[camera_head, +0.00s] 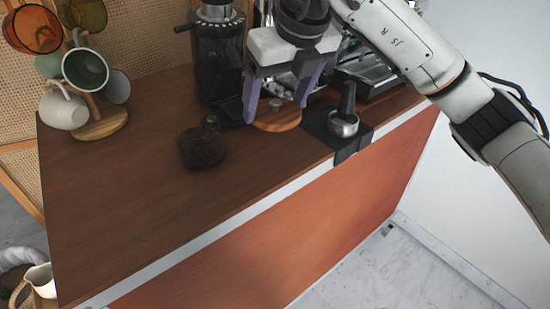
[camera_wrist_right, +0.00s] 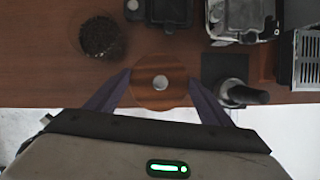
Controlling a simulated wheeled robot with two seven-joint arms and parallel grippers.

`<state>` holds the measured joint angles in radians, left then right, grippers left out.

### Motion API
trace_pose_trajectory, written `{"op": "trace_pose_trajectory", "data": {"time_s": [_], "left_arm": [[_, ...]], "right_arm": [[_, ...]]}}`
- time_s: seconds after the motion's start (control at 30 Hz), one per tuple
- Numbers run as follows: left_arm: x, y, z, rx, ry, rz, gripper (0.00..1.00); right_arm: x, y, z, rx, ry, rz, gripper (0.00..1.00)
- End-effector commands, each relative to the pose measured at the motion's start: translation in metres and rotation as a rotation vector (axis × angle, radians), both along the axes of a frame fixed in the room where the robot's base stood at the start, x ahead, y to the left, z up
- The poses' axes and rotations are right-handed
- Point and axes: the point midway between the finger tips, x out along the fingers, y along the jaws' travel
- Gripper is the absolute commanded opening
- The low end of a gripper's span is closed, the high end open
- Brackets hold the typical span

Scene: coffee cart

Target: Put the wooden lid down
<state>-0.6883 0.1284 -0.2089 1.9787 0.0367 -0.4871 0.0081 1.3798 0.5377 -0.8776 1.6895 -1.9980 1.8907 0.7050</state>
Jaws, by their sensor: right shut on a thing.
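The wooden lid (camera_head: 280,121) is a round brown disc with a small metal knob, at the front of the grinder. My right gripper (camera_head: 275,113) has its two purple fingers on either side of the lid and is shut on it. In the right wrist view the lid (camera_wrist_right: 158,97) lies flat between the fingertips (camera_wrist_right: 160,78), above or on the counter. I cannot tell if its underside touches the wood. My left gripper is not in view.
A jar of dark beans (camera_head: 202,150) stands left of the lid on the counter (camera_head: 120,190). The black grinder (camera_head: 218,70) is behind. A mug tree (camera_head: 100,122) stands far left. The front-left counter is clear.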

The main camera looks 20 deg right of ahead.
Motion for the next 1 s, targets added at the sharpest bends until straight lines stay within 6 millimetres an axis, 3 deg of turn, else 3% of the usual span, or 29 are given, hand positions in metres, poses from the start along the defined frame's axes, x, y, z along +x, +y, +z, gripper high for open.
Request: {"op": "trace_pose_trajectory", "data": {"time_s": [0.17, 0.4, 0.83, 1.0], "left_arm": [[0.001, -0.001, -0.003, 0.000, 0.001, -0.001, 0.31], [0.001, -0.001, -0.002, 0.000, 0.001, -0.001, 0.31], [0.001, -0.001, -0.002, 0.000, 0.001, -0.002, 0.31], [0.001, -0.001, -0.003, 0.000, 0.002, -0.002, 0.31]], "right_arm": [[0.004, 0.000, -0.004, -0.001, 0.004, -0.118, 0.53], [0.004, -0.001, -0.047, -0.001, 0.005, -0.126, 0.53], [0.004, 0.000, -0.093, 0.000, 0.005, -0.123, 0.53], [0.005, 0.000, -0.095, 0.002, 0.001, -0.123, 0.53]]}}
